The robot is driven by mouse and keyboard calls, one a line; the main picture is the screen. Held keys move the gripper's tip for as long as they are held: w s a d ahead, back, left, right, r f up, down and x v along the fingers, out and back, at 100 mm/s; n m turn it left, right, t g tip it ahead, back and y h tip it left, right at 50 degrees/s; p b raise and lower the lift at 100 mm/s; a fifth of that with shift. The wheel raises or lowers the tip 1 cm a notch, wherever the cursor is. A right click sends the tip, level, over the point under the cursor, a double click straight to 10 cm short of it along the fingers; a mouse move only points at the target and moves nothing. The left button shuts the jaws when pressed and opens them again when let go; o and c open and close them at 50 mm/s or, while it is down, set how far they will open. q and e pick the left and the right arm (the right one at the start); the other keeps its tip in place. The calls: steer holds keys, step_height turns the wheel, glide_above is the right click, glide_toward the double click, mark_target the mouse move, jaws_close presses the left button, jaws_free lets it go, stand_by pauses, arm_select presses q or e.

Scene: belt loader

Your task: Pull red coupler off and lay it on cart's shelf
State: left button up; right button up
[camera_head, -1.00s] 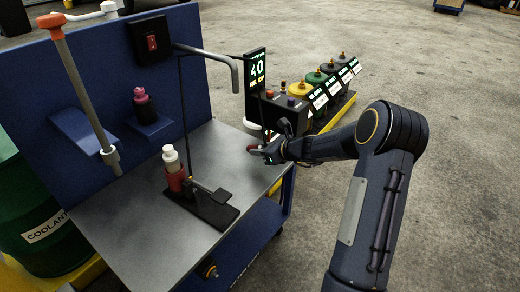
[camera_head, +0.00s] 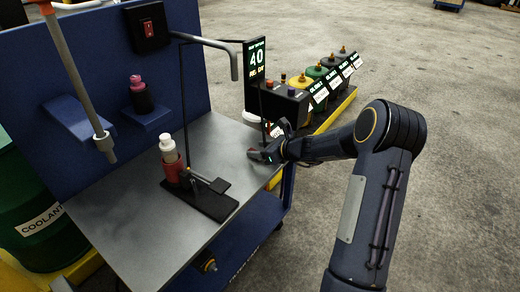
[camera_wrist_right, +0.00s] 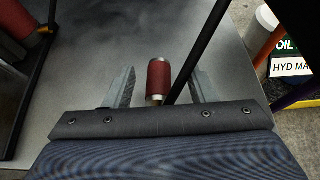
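The red coupler (camera_wrist_right: 158,80) is a short red cylinder with a metal lower end in the right wrist view. It sits between the two fingers of my right gripper (camera_wrist_right: 163,88), with a gap on each side, so the gripper is open around it. A thin black rod or hose passes close beside the coupler; whether they are joined I cannot tell. In the head view my right gripper (camera_head: 264,154) is over the right edge of the cart's grey metal top (camera_head: 130,225) and mostly hides the coupler. The cart's blue lower shelf (camera_head: 243,232) shows below. My left gripper is not in view.
A lit display (camera_head: 256,60) and a row of coloured containers (camera_head: 318,78) stand beyond. A pink-capped bottle (camera_head: 141,95) sits on a blue ledge. The front cart top is clear.

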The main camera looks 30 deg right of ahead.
steer(key=p+v, duration=0.2)
steer(key=v, duration=0.6)
steer(key=shift+p, duration=0.3)
stand_by(0.5)
